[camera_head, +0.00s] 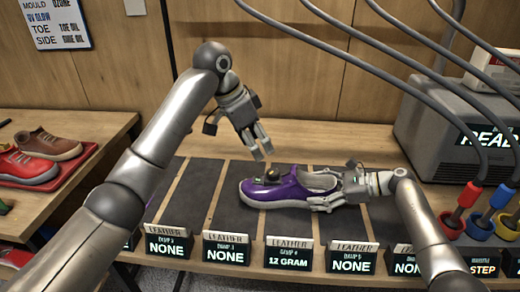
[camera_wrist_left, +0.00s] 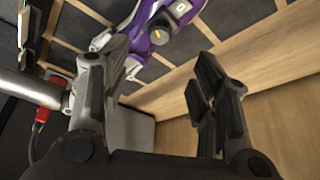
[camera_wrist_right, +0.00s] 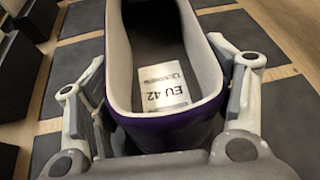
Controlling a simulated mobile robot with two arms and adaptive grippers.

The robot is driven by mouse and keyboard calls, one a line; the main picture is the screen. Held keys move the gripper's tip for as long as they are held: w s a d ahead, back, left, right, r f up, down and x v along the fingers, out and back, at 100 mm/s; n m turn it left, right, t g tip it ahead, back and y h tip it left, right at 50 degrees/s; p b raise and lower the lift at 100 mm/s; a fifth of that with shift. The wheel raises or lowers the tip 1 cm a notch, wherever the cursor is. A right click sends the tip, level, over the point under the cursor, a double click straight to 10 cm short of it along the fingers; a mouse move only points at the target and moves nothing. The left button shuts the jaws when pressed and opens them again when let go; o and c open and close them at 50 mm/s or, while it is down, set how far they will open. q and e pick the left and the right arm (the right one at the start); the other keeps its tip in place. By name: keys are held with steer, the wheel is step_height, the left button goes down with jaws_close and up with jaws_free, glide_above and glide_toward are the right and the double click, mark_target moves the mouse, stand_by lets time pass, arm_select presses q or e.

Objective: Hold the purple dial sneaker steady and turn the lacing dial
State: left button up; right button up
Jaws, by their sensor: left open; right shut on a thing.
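The purple sneaker (camera_head: 287,192) with a white sole lies on a dark mat strip, its toe to the left. A dark round lacing dial (camera_head: 272,174) sits on top near its front; the dial also shows in the left wrist view (camera_wrist_left: 160,30). My right gripper (camera_head: 338,190) is shut on the sneaker's heel, one finger on each side, as the right wrist view (camera_wrist_right: 160,120) shows. An "EU 42" label (camera_wrist_right: 160,85) is inside the shoe. My left gripper (camera_head: 262,146) is open and empty, above and behind the dial, apart from it.
Signs (camera_head: 289,255) reading "NONE" or "12 GRAM" line the front edge. Red and brown shoes (camera_head: 42,145) lie on a red tray at the left. A grey "READ" machine (camera_head: 440,125) and colored cable plugs (camera_head: 468,195) stand at the right. Mat left of the sneaker is clear.

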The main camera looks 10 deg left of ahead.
mark_target(270, 172)
steer(key=shift+f, duration=0.2)
arm_select(q)
steer(key=w+d+f+m, duration=0.1)
steer(key=f, duration=0.2)
steer(key=d+f+m, duration=0.1)
steer(key=f, duration=0.3)
steer(key=w+d+f+m+g, duration=0.1)
steer(key=f, duration=0.3)
steer(key=shift+w+d+m+h, duration=0.2)
steer(key=shift+w+m+h, duration=0.1)
steer(key=shift+w, duration=0.05)
steer(key=c, duration=1)
steer(key=shift+c, duration=0.2)
steer(key=shift+s, duration=0.1)
